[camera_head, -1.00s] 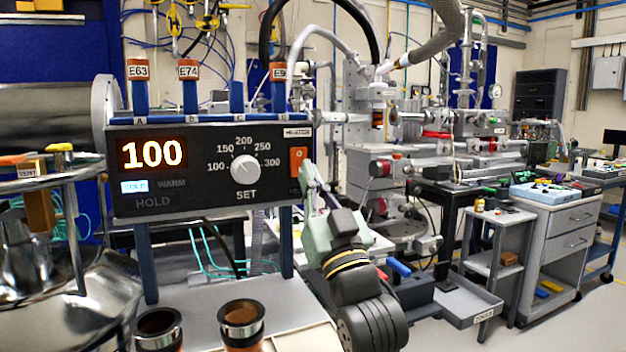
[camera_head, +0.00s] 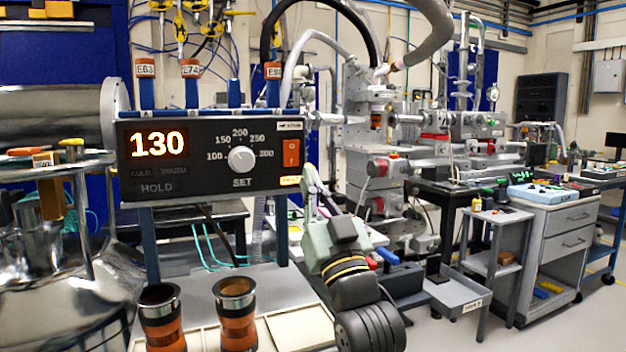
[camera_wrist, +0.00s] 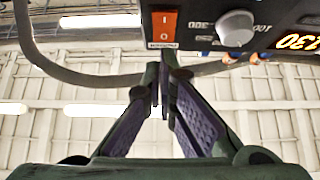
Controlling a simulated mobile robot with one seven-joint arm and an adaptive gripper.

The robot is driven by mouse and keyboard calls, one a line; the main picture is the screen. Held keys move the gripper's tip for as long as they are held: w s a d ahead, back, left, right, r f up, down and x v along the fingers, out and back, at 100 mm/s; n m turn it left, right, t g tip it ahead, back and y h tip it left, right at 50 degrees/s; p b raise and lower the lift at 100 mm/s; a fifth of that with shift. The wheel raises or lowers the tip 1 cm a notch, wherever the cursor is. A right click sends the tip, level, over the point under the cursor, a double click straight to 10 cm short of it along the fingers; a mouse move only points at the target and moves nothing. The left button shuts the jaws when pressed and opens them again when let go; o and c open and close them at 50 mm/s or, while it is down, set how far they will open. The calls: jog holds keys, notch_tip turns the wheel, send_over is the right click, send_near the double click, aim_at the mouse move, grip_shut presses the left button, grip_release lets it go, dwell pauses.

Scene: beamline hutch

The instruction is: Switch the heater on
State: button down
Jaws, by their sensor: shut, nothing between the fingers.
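The heater (camera_head: 205,190) is a dark control box on blue posts. Its display (camera_head: 158,144) reads 130 in orange. A white SET knob (camera_head: 241,159) sits at its middle, pointing toward the upper left. An orange rocker switch (camera_head: 291,153) is at its right end, with a small label (camera_head: 290,181) glowing below it. My gripper (camera_head: 309,168) is shut and empty, just right of the switch. In the wrist view the fingertips (camera_wrist: 165,62) are close to the switch (camera_wrist: 164,29), with a small gap visible in the picture.
A shiny metal vessel (camera_head: 60,260) is at left. A grey side table (camera_head: 498,217) and drawer cabinet (camera_head: 560,240) stand at right.

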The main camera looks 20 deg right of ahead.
jog(key=s+f+b, duration=0.2)
jog(key=s+f, duration=0.2)
jog(key=f, duration=0.3)
jog(key=shift+s, duration=0.15)
jog(key=shift+d, duration=0.1)
